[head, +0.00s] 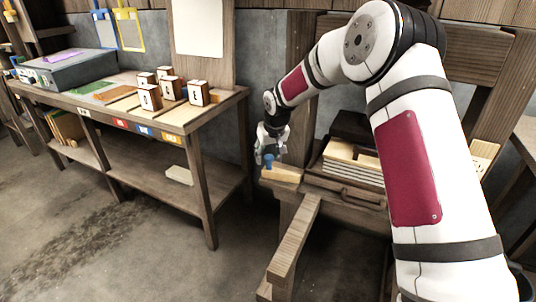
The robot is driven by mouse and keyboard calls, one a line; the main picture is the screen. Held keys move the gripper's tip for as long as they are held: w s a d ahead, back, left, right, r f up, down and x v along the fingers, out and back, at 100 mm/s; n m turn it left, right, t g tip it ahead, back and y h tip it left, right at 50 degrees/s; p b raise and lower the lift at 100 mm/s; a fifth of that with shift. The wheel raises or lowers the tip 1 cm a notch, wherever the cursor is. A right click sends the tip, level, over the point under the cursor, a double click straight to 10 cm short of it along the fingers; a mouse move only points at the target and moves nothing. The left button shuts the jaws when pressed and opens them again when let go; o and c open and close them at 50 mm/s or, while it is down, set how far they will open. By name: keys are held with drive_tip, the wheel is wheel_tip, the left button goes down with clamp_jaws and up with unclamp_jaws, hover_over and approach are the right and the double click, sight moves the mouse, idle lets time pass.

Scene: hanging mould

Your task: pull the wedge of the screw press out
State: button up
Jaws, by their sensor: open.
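The screw press (300,205) stands at the right, a dark wooden frame with a bed and posts. A pale wooden piece (284,174), which looks like the wedge, sticks out at the left end of the press bed. My gripper (268,163), with blue on its fingertips, points down at the left end of this piece. It is open; the fingers are small here, and I cannot tell whether they touch the piece or straddle it. My arm hides much of the right side of the press.
A pale stack (345,170) lies on the press bed. A long wooden beam (294,238) reaches forward from the press, low down. A workbench (225,97) with several numbered blocks stands at the left. The floor (120,225) in front of the bench is clear.

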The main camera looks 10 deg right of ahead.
drive_tip(key=v, duration=1.1)
drive_tip(key=shift+r, duration=0.35)
drive_tip(key=shift+s, duration=0.15)
drive_tip(key=s+d+r+g+h, duration=0.15)
drive_tip(key=s+r, duration=0.25)
drive_tip(key=s, duration=0.5)
drive_tip(key=s+d+r, duration=0.2)
drive_tip(key=s+r, duration=0.1)
drive_tip(key=s, duration=0.6)
drive_tip(key=s+d+r+g+h, duration=0.1)
drive_tip(key=s+r, duration=0.3)
drive_tip(key=s, duration=0.5)
drive_tip(key=s+d+f+m+g+y, duration=0.1)
drive_tip(key=s+f, duration=0.1)
drive_tip(key=s, duration=1.1)
drive_tip(key=s+f+m+y, duration=0.1)
drive_tip(key=s+f, duration=0.1)
drive_tip(key=s, duration=1)
wheel_tip(320, 180, up, 21)
drive_tip(key=t+p, duration=0.3)
drive_tip(key=p, duration=1.6)
